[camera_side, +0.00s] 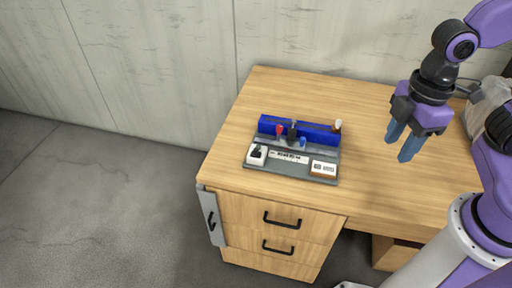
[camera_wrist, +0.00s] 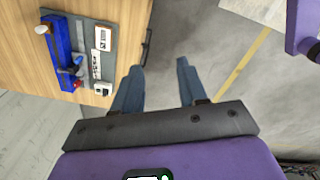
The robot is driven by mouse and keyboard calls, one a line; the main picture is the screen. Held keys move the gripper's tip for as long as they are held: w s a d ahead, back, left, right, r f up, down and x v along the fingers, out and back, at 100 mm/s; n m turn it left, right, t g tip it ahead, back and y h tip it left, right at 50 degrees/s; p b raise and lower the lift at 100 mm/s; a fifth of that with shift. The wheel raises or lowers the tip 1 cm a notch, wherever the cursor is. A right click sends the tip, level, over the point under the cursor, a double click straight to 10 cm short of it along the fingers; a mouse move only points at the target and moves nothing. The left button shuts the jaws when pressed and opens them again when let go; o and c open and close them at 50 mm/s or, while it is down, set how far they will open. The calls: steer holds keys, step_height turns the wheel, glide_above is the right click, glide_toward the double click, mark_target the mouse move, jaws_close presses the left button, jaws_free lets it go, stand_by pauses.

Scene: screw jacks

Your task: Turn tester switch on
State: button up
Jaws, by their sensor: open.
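The tester (camera_side: 290,150) is a grey board with a blue block along its back, lying on the left part of the wooden desk. A small white unit with a black switch (camera_side: 257,153) sits at its front left corner. A white label strip and a wood-framed white panel (camera_side: 323,169) lie along its front. The tester also shows at upper left in the wrist view (camera_wrist: 79,50). My gripper (camera_side: 404,148) has two blue fingers, held apart and empty. It is above the desk, well to the right of the tester. The switch's exact position is too small to tell.
The wooden desk (camera_side: 375,170) is clear between the tester and my gripper. Red and black upright parts (camera_side: 280,131) rise from the board. A pale bulky object (camera_side: 485,105) stands at the desk's right, partly hidden by my arm. A wall is behind the desk.

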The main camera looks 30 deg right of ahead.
steer(key=w+a+n, duration=0.3)
steer(key=w+a, duration=0.3)
steer(key=w, duration=0.4)
steer(key=n, duration=0.7)
glide_above(256, 149)
step_height(256, 149, down, 8)
steer(key=f, duration=0.1)
step_height(256, 149, down, 16)
steer(key=shift+r, duration=0.1)
jaws_close()
